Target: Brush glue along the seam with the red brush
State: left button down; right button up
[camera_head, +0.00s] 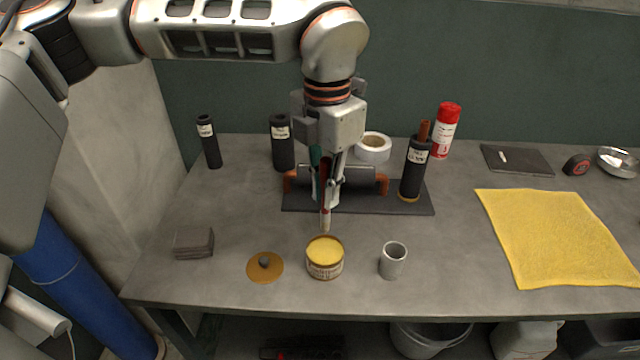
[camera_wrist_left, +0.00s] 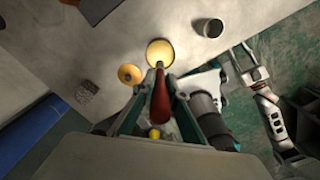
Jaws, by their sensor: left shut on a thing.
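My left gripper (camera_head: 325,196) is shut on the red brush (camera_wrist_left: 160,98), which points down. The brush tip is just above or at the mouth of the open glue tin (camera_head: 325,258); I cannot tell if it touches the yellow glue. The tin also shows in the left wrist view (camera_wrist_left: 160,51). A grey insulated pipe with copper ends (camera_head: 376,183) lies on a dark mat (camera_head: 420,207) behind the brush. My gripper hides its middle, and I cannot make out the seam. My right gripper seems to show in the left wrist view (camera_wrist_left: 246,62), empty, its jaws unclear.
The tin's lid (camera_head: 265,267) lies left of the tin and a grey cup (camera_head: 393,260) stands to its right. Dark insulation tubes (camera_head: 282,143), a tape roll (camera_head: 374,147) and a red can (camera_head: 446,130) stand behind. A yellow cloth (camera_head: 560,237) covers the right side.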

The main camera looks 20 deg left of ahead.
aim_at(325, 212)
pick_arm(q)
jog(key=shift+f+b, duration=0.7)
jog(key=shift+f, duration=0.35)
notch_tip(325, 212, down, 4)
jog(key=b, duration=0.2)
jog(key=shift+r+b, duration=0.1)
jog(key=shift+b, duration=0.2)
jog(key=shift+f+b, duration=0.3)
jog(key=shift+f, duration=0.3)
jog(key=shift+f, duration=0.1)
dwell(1.5)
